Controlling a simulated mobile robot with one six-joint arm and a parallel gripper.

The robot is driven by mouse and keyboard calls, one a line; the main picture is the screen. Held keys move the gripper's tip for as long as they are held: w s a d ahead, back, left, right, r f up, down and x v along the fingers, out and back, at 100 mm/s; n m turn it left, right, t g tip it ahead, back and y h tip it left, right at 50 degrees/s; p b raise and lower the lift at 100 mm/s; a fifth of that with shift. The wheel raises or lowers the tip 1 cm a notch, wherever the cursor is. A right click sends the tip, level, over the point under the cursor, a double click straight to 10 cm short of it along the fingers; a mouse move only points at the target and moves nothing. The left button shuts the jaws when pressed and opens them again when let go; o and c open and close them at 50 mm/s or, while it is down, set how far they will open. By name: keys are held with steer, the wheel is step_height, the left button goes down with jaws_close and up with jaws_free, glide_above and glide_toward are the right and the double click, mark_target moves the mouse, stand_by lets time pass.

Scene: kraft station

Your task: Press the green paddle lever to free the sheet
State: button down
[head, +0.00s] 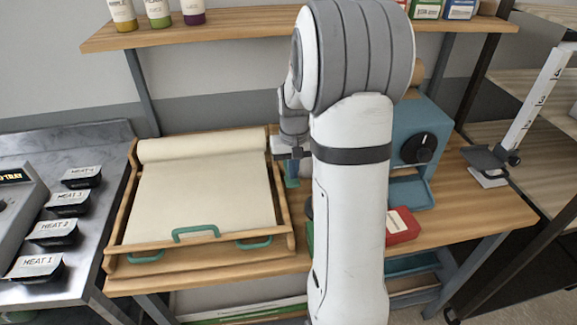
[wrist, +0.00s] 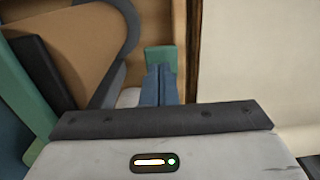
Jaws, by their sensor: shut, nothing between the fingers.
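The green paddle lever (wrist: 160,57) shows in the wrist view as a small green block just beyond my fingertips. My gripper (wrist: 160,72) is shut and empty, its two blue fingers side by side. The fingertips overlap the paddle's lower edge in the picture; I cannot tell whether they touch it. In the head view my gripper (head: 291,168) is low beside the right rail of the wooden paper holder, and my arm hides much of that area. The cream sheet (head: 205,200) lies flat in the holder, running from a roll at its back.
The wooden holder (head: 283,195) has green handles (head: 196,232) along its front. A blue machine with a black knob (head: 418,148) and a red box (head: 402,226) stand right of my arm. Black meat trays (head: 50,232) sit on the left counter. A shelf (head: 230,33) with bottles runs above.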

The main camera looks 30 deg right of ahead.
steer(key=shift+f+b, duration=0.85)
steer(key=shift+f, duration=0.35)
steer(key=shift+r, duration=0.1)
step_height(320, 180, up, 11)
steer(key=p, duration=0.7)
steer(key=shift+p, duration=0.35)
steer(key=s+a+r+n+t+b, duration=0.1)
steer(key=s+a+b, duration=0.1)
steer(key=s+a, duration=0.5)
steer(key=s+a+r+n+t+b, duration=0.1)
steer(key=s+a+n+t+b, duration=0.1)
steer(key=s+a, duration=0.5)
steer(key=s+b, duration=0.1)
steer(key=s, duration=0.5)
steer(key=shift+r, duration=0.4)
